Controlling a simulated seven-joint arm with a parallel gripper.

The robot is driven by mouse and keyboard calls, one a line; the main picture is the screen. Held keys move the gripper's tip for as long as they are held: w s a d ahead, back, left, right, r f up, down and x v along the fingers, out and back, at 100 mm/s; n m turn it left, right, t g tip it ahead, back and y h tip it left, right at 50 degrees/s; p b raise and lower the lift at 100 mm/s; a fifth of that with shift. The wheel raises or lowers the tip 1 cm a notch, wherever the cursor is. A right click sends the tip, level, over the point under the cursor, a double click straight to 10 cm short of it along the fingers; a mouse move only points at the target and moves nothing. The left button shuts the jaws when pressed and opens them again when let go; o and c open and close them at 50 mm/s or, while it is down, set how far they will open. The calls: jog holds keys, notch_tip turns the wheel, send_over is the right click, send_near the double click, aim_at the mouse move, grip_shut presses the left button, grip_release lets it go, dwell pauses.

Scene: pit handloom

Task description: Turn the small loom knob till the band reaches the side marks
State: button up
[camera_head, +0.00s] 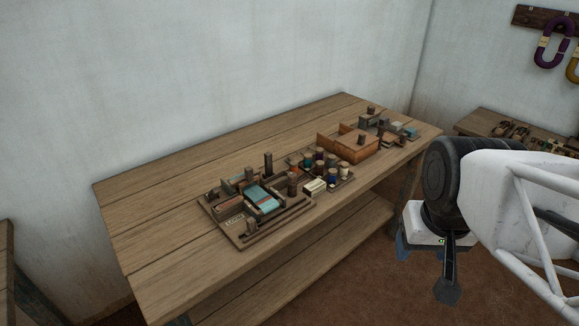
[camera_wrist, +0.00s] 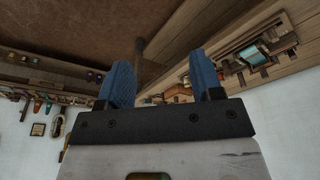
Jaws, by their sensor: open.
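The small loom (camera_head: 228,217) sits on a flat wooden board near the front edge of the table, with a teal band (camera_head: 262,197) across its middle. Several dark upright pegs or knobs stand on it; one upright peg (camera_head: 268,165) is at its back. I cannot tell which one is the knob, and the side marks are too small to see. The loom also shows upside down in the wrist view (camera_wrist: 250,54). My gripper (camera_wrist: 165,80) is open and empty, with two blue fingers apart. In the head view it hangs right of the table, well away from the loom.
A tray of spools (camera_head: 326,165) stands right of the loom, with a wooden box (camera_head: 350,146) and small blocks beyond. The wooden table (camera_head: 150,205) is bare at its left. A second bench (camera_head: 490,122) with tools stands by the right wall.

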jog(key=w+a+r+n, duration=0.15)
jog(key=w+a, duration=0.25)
jog(key=w, duration=1)
jog(key=n+g, duration=0.3)
jog(key=n, duration=0.1)
send_over(293, 174)
jog(key=f, duration=1.4)
jog(key=shift+s+d+f, duration=0.1)
jog(key=shift+s+f, duration=0.1)
jog(key=shift+w+a+f, duration=0.2)
jog(key=shift+f, duration=0.1)
jog(key=shift+f, duration=3.8)
